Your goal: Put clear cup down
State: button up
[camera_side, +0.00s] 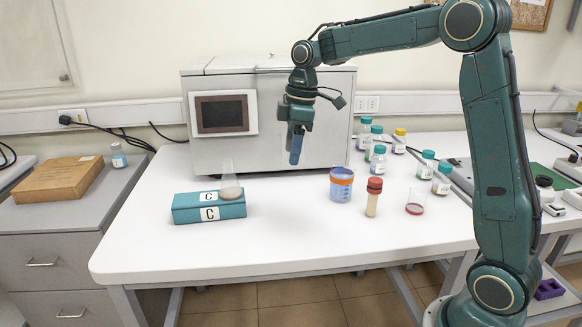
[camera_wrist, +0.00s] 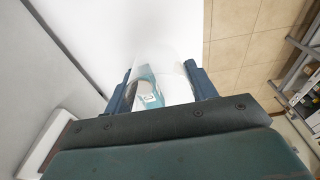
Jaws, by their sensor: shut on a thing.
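My gripper (camera_side: 296,152) hangs fingers down above the white table, in front of the grey machine and to the right of the teal block. In the wrist view its two blue fingers (camera_wrist: 160,76) are shut on a clear cup (camera_wrist: 167,82). The teal block and its label show through or behind the cup. The cup is hard to make out in the side view. The teal block (camera_side: 182,212) with "C" labels lies on the table at left. Another clear cup (camera_side: 229,179) with beige contents stands on it.
A blue beaker (camera_side: 340,187), a red-capped tube (camera_side: 372,200) and a cup with red liquid (camera_side: 415,201) stand right of my gripper. Several capped bottles (camera_side: 378,160) stand behind. The grey machine (camera_side: 330,105) is at the back. Front-middle table is free.

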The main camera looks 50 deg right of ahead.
jog(key=shift+s+a+r, duration=0.4)
jog(key=shift+s+a, duration=0.2)
jog(key=shift+a, duration=0.05)
send_over(291, 232)
jog(key=f, duration=1.5)
jog(key=shift+s+d+f, duration=0.2)
jog(key=shift+f, duration=0.2)
jog(key=shift+f, duration=0.1)
jog(key=shift+f, duration=2)
jog(key=shift+f, duration=0.1)
jog(key=o, duration=1)
